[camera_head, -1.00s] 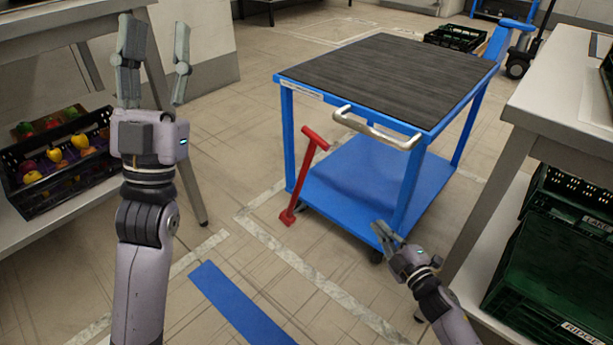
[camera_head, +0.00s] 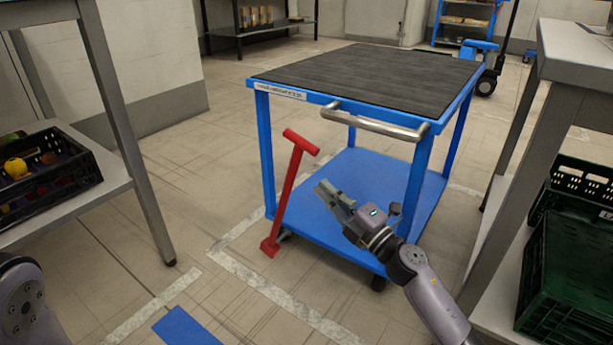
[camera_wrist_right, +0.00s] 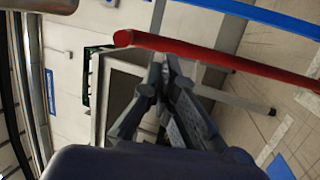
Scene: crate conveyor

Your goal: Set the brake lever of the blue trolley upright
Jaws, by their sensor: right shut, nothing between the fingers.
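The blue trolley (camera_head: 263,146) stands in the middle of the head view, with a dark ribbed top and a metal push handle (camera_head: 372,123). Its red brake lever (camera_head: 288,191) rises from the lower left corner, tilted to the right, with a crossbar at its top. The lever also crosses the right wrist view (camera_wrist_right: 210,55), just beyond the fingertips. My right gripper (camera_head: 327,190) is shut and empty, in front of the lower blue shelf and to the right of the lever, apparently apart from it. My left gripper is out of view; only part of that arm shows at the lower left.
A black crate (camera_head: 78,185) with fruit or vegetables sits on a shelf at the left. Green crates (camera_head: 560,275) stand under a bench (camera_head: 570,50) at the right. Floor left of the lever is clear, with a blue floor strip (camera_head: 185,327) in front.

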